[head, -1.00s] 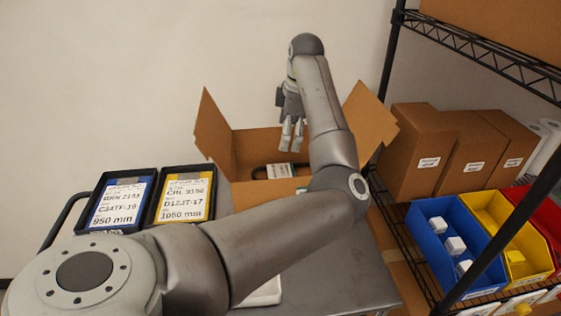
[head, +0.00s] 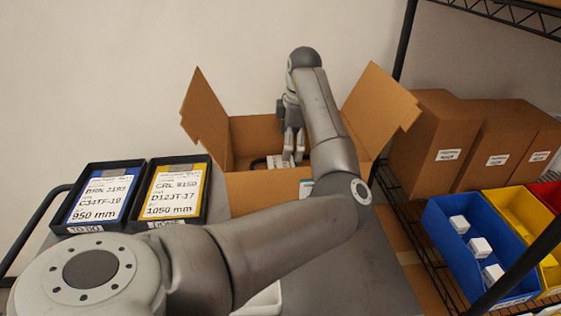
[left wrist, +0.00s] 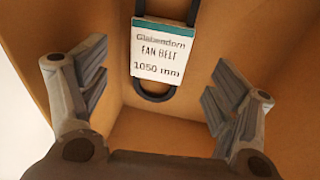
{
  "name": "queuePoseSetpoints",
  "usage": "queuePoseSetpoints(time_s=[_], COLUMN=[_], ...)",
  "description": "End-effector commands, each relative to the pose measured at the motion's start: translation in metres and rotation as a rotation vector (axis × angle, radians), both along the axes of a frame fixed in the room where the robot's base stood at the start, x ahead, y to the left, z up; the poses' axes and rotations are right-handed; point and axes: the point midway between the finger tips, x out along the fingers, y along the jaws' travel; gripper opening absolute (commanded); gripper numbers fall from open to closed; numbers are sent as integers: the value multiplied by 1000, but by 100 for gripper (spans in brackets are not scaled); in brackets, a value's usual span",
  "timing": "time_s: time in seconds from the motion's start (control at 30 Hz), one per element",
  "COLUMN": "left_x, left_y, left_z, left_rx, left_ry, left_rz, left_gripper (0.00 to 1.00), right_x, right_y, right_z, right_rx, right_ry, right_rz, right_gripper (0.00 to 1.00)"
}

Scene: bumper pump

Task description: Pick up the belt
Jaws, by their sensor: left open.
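The belt (left wrist: 156,97) is a black loop with a white and teal sleeve (left wrist: 160,52) reading "Glatendorn FAN BELT 1050 mm". It lies in an open cardboard box (head: 265,184). In the head view the belt (head: 257,163) shows only in part, with its sleeve behind my fingers. My left gripper (head: 294,158) points down into the box over the belt. In the left wrist view my left gripper (left wrist: 160,92) is open, its fingers wide apart to either side with the belt between and beyond them. It is not touching the belt there. My right gripper is not in view.
Two black trays with cards stand on the left, a 950 mm one (head: 67,222) and a 1050 mm one (head: 151,219). The box's flaps (head: 383,108) stand up around the opening. Closed cartons (head: 436,150) and a blue bin (head: 440,222) sit on the shelf at right.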

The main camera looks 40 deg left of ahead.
Motion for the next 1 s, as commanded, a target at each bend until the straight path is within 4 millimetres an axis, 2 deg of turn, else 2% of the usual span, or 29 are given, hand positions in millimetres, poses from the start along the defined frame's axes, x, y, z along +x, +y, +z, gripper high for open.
queuePoseSetpoints(time_s=[0.03, 0.27, 0.53, 0.83, 0.87, 1.0], left_x=[0, 1, 3, 3, 3, 3], left_y=[1, 3, 7, 8, 8, 8], left_z=[-7, -25, -63, -69, -69, -69], left_rx=[-1, -1, -1, 1, 1, 1], left_ry=[2, 2, 2, -1, -1, -1], left_rz=[-1, -2, -1, 0, 0, 0], left_gripper=[83, 83, 83, 83, 82, 64], right_x=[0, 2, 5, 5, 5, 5], right_y=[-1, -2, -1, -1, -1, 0], right_z=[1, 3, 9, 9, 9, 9], right_rx=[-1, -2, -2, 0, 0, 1], right_ry=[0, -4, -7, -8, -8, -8], right_rz=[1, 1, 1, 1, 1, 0], right_gripper=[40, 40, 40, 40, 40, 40])
